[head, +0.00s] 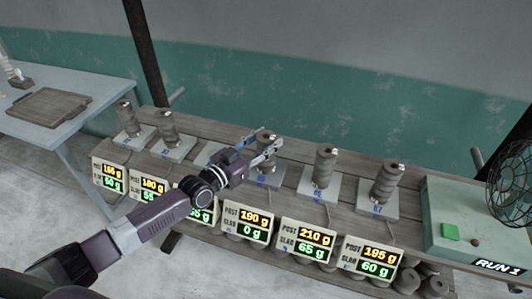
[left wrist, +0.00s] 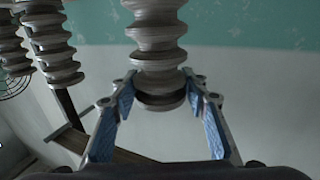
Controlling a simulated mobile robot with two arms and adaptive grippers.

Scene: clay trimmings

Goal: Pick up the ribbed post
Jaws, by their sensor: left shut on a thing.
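A grey ribbed post (head: 265,141) stands between the fingers of my left gripper (head: 267,137) in the head view, partly hidden by the gripper. The left wrist view also shows this post (left wrist: 156,45), with the fingers' blue pads on either side of its round end. My left gripper is shut on it. Below it is a pale numbered plate (head: 264,181); I cannot tell whether the post touches it. The display (head: 247,220) in front reads post 190 g and slab 0 g. My right gripper is not in view.
Similar ribbed posts stand on plates to the right (head: 325,165), (head: 388,182) and left (head: 168,130), (head: 128,118) along the wooden bench. Number displays line its front edge. A green box (head: 450,205) and a fan (head: 513,190) are at the right. A tray (head: 45,107) lies on the left table.

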